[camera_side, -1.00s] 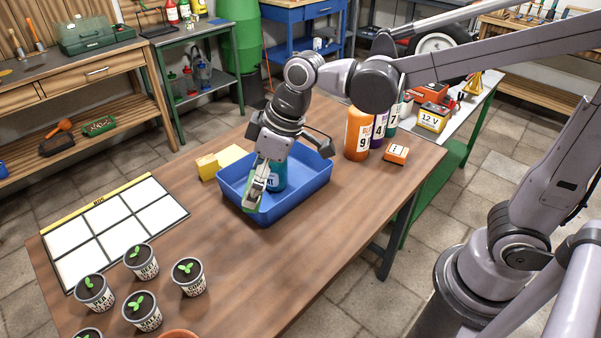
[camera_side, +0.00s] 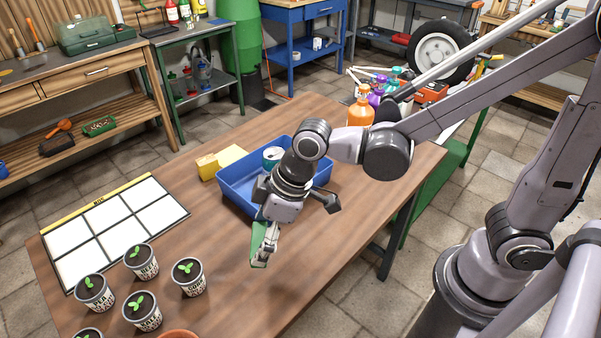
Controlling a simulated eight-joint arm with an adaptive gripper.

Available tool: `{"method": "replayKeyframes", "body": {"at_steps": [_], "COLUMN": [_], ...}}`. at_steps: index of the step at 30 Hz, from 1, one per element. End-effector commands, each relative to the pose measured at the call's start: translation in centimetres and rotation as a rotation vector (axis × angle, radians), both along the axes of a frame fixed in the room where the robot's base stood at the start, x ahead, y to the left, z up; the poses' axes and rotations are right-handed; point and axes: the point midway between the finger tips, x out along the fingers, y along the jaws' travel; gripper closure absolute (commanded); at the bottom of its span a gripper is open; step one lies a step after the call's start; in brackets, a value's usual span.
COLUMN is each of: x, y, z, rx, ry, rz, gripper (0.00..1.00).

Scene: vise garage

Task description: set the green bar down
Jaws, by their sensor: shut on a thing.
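My gripper (camera_side: 268,243) is shut on the green bar (camera_side: 257,246), in front of the blue tray's near side. The bar hangs steeply from the fingers, its lower end low over the brown table (camera_side: 225,270). I cannot tell whether that end touches the wood. The fingers and wrist hide part of the bar.
The blue tray (camera_side: 235,198) holds a teal-and-white can (camera_side: 272,157). An orange bottle (camera_side: 361,106) stands at the back right. Potted seedlings (camera_side: 188,277) and a white-celled board (camera_side: 115,225) are at left. The table's front middle is clear.

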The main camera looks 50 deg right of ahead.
Motion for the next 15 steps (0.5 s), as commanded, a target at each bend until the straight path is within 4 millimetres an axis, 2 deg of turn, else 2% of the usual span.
{"method": "replayKeyframes", "body": {"at_steps": [1, 9, 15], "x": [-0.2, -1.3, -1.9], "y": [1.2, 6.3, 8.8], "z": [-0.6, -3.8, -5.3], "rx": [0.001, 0.001, 0.0], "ry": [-0.001, 0.001, 0.0], "rz": [0.008, 0.006, 0.002], "gripper": [0.5, 0.5, 0.5]}}
